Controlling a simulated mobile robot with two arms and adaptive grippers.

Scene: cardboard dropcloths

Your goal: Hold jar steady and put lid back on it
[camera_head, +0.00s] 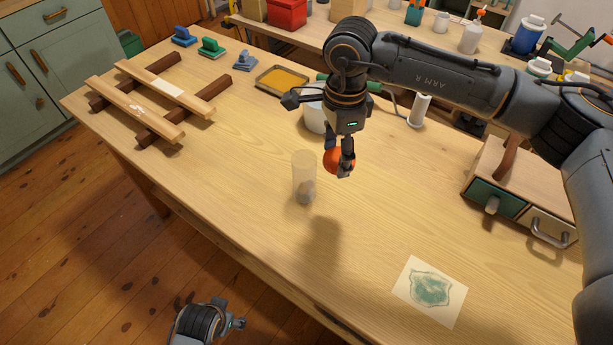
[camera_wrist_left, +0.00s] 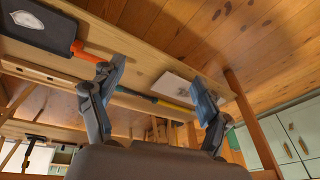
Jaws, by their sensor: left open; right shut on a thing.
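The jar (camera_head: 304,175), clear and pale with something grey at its bottom, stands upright on the wooden table (camera_head: 400,210). My right gripper (camera_head: 341,170) is shut on a round orange-red lid (camera_head: 336,160), held above the table just right of the jar and apart from it. The fingers hide part of the lid. My left gripper (camera_head: 240,322) is low, off the table's front edge and away from the jar. The left wrist view shows its two fingers (camera_wrist_left: 158,75) spread with nothing between them; neither jar nor lid shows there.
A white pot (camera_head: 316,117) stands behind my right gripper. A drawer box (camera_head: 522,198) is at the right, a stencilled sheet (camera_head: 429,291) at the front right. Wooden racks (camera_head: 135,110) lie at the left. The left wrist view shows an orange-handled tool (camera_wrist_left: 88,53) on a board.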

